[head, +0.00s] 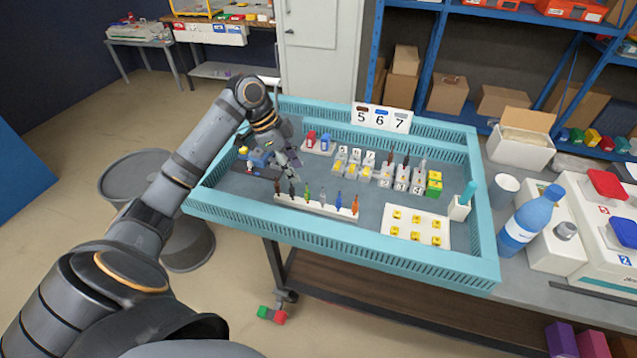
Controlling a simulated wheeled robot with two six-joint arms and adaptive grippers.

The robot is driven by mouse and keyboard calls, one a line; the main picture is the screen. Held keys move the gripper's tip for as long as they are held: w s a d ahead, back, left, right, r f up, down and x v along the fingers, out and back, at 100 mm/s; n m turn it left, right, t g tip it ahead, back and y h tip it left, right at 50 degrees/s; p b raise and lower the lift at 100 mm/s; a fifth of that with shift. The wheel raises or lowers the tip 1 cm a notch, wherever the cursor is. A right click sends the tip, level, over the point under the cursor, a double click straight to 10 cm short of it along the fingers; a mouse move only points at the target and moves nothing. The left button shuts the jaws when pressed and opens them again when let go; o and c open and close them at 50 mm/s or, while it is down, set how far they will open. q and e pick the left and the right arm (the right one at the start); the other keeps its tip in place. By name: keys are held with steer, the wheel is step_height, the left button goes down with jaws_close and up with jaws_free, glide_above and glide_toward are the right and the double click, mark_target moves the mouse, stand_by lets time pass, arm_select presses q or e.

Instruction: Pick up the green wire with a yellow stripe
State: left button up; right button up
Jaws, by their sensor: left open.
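A white rack (315,207) holds a row of upright wires near the front left of the blue-rimmed tray. The green wire (307,193) stands in it between a black wire (292,190) and a grey one (322,198); its yellow stripe is too small to make out. A blue wire (338,200) and an orange wire (355,205) stand further right. My left gripper (291,160) is open, behind and a little left of the green wire, apart from it. My right gripper is out of view.
The blue-rimmed tray (390,258) also holds red and blue blocks (318,141), socket pieces in rows, a white plate with yellow parts (416,227) and a white cup (459,208). A water bottle (530,222) stands outside on the right.

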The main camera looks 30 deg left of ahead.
mark_target(306, 192)
arm_select(q)
steer(key=x, duration=0.4)
steer(key=shift+s+d+f, duration=0.2)
steer(key=shift+s, duration=0.15)
steer(key=shift+w+f, duration=0.2)
steer(key=shift+f, duration=0.1)
steer(key=shift+d+f+p, duration=0.1)
steer(key=shift+f+p, duration=0.2)
steer(key=shift+f, duration=0.1)
steer(key=x, duration=0.3)
steer(key=shift+f+p, duration=0.3)
steer(key=shift+f, duration=0.15)
steer(key=shift+w+f, duration=0.1)
steer(key=shift+f, duration=0.15)
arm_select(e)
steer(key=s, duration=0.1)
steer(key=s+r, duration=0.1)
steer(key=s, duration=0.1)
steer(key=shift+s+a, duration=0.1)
arm_select(q)
jaws_close()
